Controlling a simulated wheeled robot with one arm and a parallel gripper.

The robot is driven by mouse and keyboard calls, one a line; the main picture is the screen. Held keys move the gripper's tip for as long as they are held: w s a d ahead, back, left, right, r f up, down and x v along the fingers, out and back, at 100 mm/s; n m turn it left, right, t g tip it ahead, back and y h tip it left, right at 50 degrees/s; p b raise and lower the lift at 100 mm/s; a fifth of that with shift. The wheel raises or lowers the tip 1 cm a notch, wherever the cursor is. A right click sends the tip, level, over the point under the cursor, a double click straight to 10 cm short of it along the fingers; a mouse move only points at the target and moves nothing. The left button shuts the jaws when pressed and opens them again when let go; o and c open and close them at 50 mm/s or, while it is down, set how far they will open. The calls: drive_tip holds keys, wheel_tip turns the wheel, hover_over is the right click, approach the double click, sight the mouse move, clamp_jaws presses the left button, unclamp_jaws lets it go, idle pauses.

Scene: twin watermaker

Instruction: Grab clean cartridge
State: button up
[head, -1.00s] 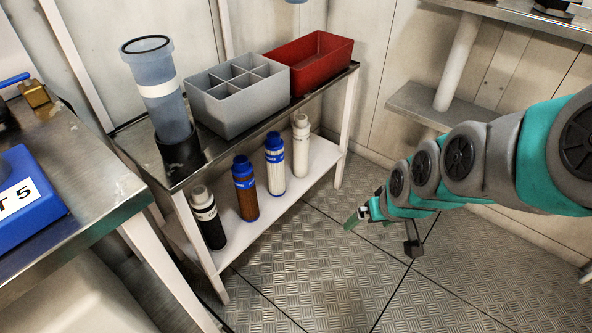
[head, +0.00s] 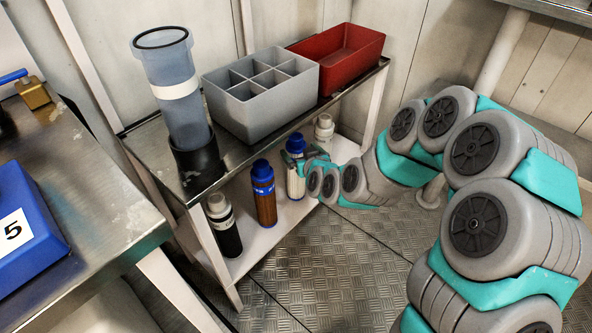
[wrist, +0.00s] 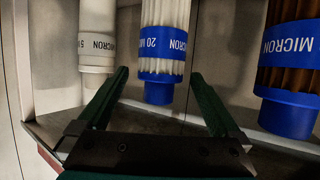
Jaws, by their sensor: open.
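The white pleated cartridge with blue ends, marked 20 MICRON (wrist: 162,45), stands upright on the lower shelf in the head view (head: 295,183). My gripper (wrist: 160,76) is open, with its two green fingers spread on either side of this cartridge's near end in the wrist view. I cannot tell whether a finger touches it. In the head view my gripper (head: 296,158) is at the upper part of this cartridge and partly hides it. A brown pleated cartridge with blue ends (head: 264,195) stands to its left; it also shows in the wrist view (wrist: 294,60).
A plain white cartridge (head: 324,131) stands behind, partly hidden by my arm. A black cartridge with a white top (head: 223,225) stands at the near end. Above are a clear housing (head: 178,100), a grey divided bin (head: 262,112) and a red bin (head: 345,75).

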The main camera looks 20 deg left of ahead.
drive_tip(key=shift+x, duration=3.45)
drive_tip(key=shift+c, duration=0.4)
clamp_jaws()
